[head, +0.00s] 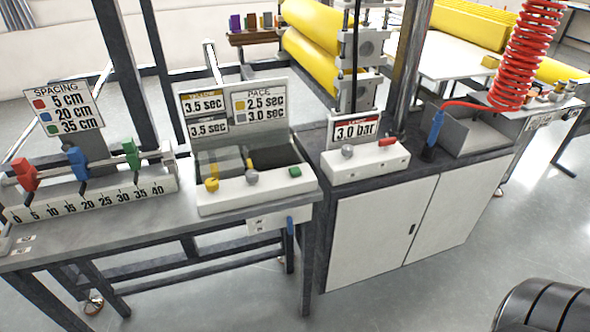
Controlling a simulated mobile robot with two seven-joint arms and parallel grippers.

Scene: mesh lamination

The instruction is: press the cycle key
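A white control box (256,185) stands on the grey table in the middle. Its top carries a yellow knob (211,185), a grey knob (251,177) and a green key (295,172) at the right end. A second white box (365,163) to the right carries a grey knob (347,151) and a red key (387,141). I see no readable label that says which key is the cycle key. Neither of my grippers is in view, and nothing touches the keys.
A spacing scale (95,197) with red, blue and green sliders stands at the left. Signs stand behind the boxes. A blue-handled tool on a red coiled hose (525,55) rests by a grey holder (470,135). Yellow rolls (320,65) lie behind. Space above the boxes is clear.

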